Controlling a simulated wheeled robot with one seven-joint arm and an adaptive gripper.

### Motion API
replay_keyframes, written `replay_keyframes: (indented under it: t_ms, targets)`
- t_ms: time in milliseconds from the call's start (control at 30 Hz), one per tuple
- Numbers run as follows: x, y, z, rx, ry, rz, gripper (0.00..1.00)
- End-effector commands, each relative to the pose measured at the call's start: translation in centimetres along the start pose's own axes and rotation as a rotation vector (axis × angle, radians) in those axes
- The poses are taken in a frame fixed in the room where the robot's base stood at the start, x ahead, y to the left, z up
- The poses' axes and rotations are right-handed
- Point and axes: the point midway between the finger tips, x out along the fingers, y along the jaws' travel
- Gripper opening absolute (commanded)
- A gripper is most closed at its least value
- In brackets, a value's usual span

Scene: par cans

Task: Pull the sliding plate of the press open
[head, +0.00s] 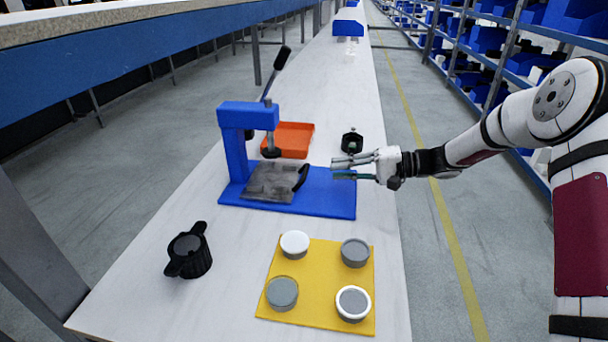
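The blue press (236,150) stands on the white table, with a C-shaped frame and a black lever (277,68) tilted up. Its grey sliding plate (268,182) lies on the blue base (330,199) below the ram (270,152). A black curved handle (301,178) is at the plate's right end. My gripper (333,169) is over the right part of the base, to the right of the handle, its fingers pointing left towards it. It appears apart from the handle. The fingers look slightly spread, with nothing seen between them.
A yellow mat (320,268) with several round grey and white pieces lies in front of the press. A black two-eared holder (189,251) stands at the front left. An orange tray (290,138) and a small black device (352,141) stand behind. Shelves line the right side.

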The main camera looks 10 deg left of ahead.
Motion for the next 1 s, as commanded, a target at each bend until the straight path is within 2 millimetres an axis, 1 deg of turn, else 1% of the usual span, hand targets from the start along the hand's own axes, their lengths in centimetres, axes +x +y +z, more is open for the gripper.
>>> replay_keyframes:
  t_ms: [33, 300, 400, 500, 700, 933, 967, 1000]
  targets:
    - [1.2, 0.1, 0.1, 0.000, -0.004, 0.000, 0.18]
    - [6.4, 0.1, 0.1, 0.000, -0.004, 0.001, 0.18]
    - [7.8, 0.1, 0.1, 0.000, -0.003, 0.001, 0.18]
    - [8.8, 0.1, 0.1, 0.000, -0.002, 0.001, 0.18]
    - [9.7, 0.0, 0.1, 0.000, -0.001, 0.001, 0.18]
    - [9.7, 0.0, 0.1, 0.000, -0.001, 0.001, 0.18]
    - [9.7, 0.0, 0.1, 0.000, -0.001, 0.001, 0.14]
    - [9.7, 0.0, 0.1, 0.000, -0.001, 0.001, 0.05]
